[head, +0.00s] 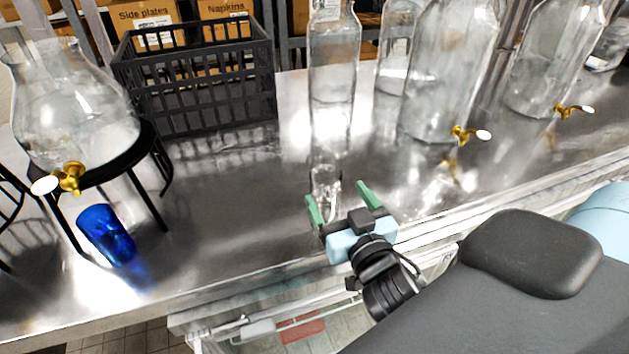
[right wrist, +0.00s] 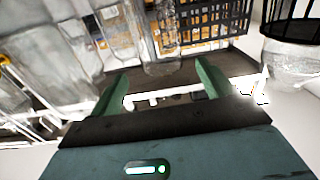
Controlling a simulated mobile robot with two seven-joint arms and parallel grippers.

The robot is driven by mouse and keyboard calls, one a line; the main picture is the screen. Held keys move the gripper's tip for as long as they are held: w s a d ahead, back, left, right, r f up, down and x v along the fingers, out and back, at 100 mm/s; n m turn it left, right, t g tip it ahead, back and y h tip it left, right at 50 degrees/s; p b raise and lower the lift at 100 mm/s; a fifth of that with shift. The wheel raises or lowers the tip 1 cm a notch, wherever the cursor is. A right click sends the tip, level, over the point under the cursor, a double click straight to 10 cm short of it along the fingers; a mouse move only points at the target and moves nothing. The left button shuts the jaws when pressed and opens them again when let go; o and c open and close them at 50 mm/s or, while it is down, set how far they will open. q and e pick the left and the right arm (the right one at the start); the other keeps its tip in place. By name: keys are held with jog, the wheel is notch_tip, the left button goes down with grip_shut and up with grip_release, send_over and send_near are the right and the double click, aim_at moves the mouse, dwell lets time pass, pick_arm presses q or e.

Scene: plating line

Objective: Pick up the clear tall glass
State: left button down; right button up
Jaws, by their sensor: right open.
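The clear tall glass (head: 325,182) stands upright on the steel counter, near the front edge, in the middle of the head view. Its lower part shows close to the green fingertips. My right gripper (head: 339,198) is open, with its fingers spread and pointing at the glass. In the right wrist view a clear glass shape (right wrist: 161,62) shows between and beyond the open fingers (right wrist: 161,72). I cannot tell there where the glass ends and the bottle behind begins. My left gripper is not in view.
A clear bottle (head: 333,75) stands behind the glass. Large dispensers with brass taps stand right (head: 440,85) and left (head: 75,110), the left one on a black stand. A black crate (head: 195,85) is at the back. Bare counter (head: 230,200) lies left of the glass.

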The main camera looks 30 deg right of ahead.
aim_at(320, 171)
jog(key=shift+w+d, duration=0.1)
jog(key=shift+w, duration=0.4)
jog(key=shift+s+r, duration=0.1)
jog(key=shift+s, duration=0.1)
jog(key=shift+w, duration=0.3)
jog(key=shift+x, duration=0.85)
jog(key=shift+w, duration=0.25)
jog(key=p+x, duration=0.1)
jog(key=x, duration=0.3)
jog(key=shift+w+f, duration=0.3)
jog(key=shift+w, duration=0.1)
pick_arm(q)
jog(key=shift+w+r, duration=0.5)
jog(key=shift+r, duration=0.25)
